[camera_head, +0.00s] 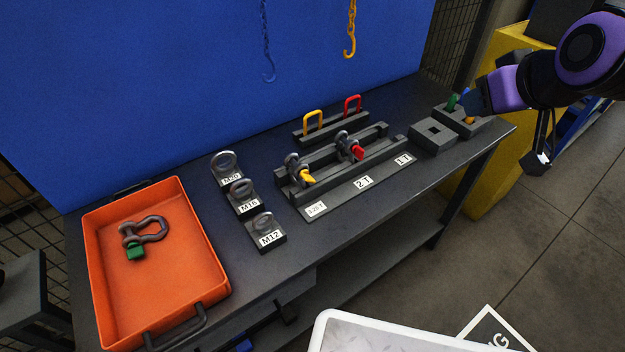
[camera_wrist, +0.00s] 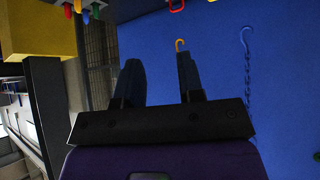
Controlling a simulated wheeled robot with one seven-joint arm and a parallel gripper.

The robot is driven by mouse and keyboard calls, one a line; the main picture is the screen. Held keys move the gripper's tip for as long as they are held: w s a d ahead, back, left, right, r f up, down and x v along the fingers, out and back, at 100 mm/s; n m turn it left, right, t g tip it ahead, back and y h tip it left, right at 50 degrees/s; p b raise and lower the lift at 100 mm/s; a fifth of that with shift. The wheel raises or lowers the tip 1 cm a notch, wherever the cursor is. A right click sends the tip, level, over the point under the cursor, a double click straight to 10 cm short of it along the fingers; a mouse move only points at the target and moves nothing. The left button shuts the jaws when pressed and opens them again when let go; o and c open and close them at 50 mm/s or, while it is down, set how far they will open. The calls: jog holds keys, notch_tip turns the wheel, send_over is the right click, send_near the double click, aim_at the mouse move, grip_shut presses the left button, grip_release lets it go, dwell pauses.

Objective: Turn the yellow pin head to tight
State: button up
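The yellow pin head (camera_head: 306,176) sticks out toward the front from a grey shackle (camera_head: 292,162) standing in the left part of the dark rack (camera_head: 340,170). How tight the pin is cannot be told. My gripper shows in the wrist view (camera_wrist: 159,80) with its two dark fingers apart and nothing between them. In the head view my arm is at the upper right, well away from the yellow pin. The wrist view does not show the yellow pin head.
A second shackle with a red pin head (camera_head: 358,152) stands right of the yellow one. An orange tray (camera_head: 185,255) holds a green-pinned shackle (camera_head: 143,233). Eyebolt blocks (camera_head: 268,232) stand between tray and rack. Grey socket blocks (camera_head: 432,138) are at right. Hooks (camera_head: 349,45) hang behind.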

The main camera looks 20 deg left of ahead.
jog(key=w+a+f+n, duration=0.2)
jog(key=a+f, duration=0.4)
jog(key=a, duration=0.2)
jog(key=n+t+y, duration=0.5)
jog(key=n, duration=0.3)
send_near(310, 181)
jog(key=shift+n, duration=0.3)
jog(key=x, duration=1)
jog(key=shift+w+a+f, duration=0.1)
jog(key=shift+w, duration=0.05)
grip_shut()
